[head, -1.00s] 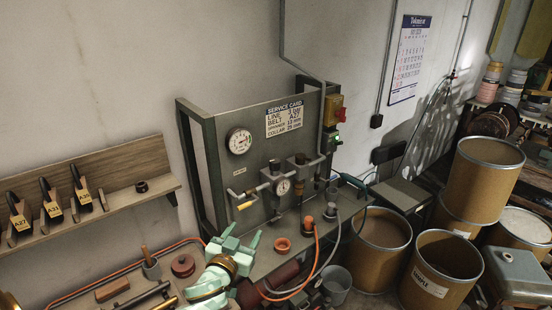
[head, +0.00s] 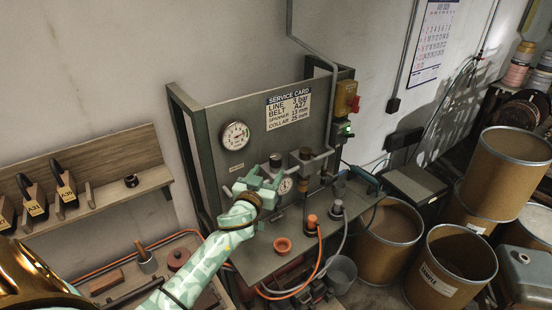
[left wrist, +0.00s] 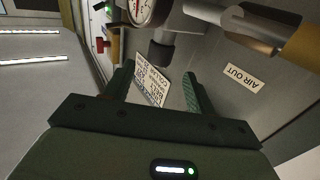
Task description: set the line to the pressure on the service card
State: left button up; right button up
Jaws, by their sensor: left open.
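The service card (head: 288,106) on the grey panel reads LINE 3 bar, BELT A27, and spanner and collar sizes. A large round gauge (head: 236,136) is left of it. Below, on the pipework, is a small dial gauge (head: 286,185) with a dark knob (head: 276,160) above it. My left gripper (head: 262,182) is open, just left of this knob and gauge, partly covering the pipework. In the left wrist view the picture is inverted; the knob (left wrist: 162,52) lies just past the open, empty fingers (left wrist: 158,74), near the small gauge (left wrist: 142,9). Needle readings are too small to tell. My right gripper is not in view.
The bench (head: 262,262) holds an orange ring (head: 282,245) and fittings with orange and grey hoses. A red switch (head: 355,103) is on the panel's right. Brown drums (head: 449,268) stand at right.

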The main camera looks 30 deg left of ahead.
aim_at(274, 164)
pick_arm(q)
jog(key=b+x, duration=0.1)
jog(key=x, duration=0.6)
jog(key=shift+f, duration=0.1)
jog(key=shift+w, duration=0.45)
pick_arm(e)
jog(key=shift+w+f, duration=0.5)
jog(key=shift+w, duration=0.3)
pick_arm(q)
jog(key=c, duration=1)
jog(key=shift+o, duration=0.2)
jog(key=n+y+b, duration=0.1)
jog(key=y+b, duration=0.1)
jog(key=n+g+y+b, duration=0.1)
jog(key=b, duration=0.2)
jog(key=n+g+y+b, duration=0.1)
jog(key=y+b, duration=0.1)
jog(key=b, duration=0.1)
jog(key=shift+f+n+y, duration=0.25)
jog(key=shift+n+y, duration=0.05)
jog(key=shift+n, duration=0.1)
jog(key=shift+r+n+g+y+b, duration=0.2)
jog(key=shift+n+g+y+b, duration=0.15)
jog(key=shift+b, duration=0.4)
jog(key=shift+r, duration=0.15)
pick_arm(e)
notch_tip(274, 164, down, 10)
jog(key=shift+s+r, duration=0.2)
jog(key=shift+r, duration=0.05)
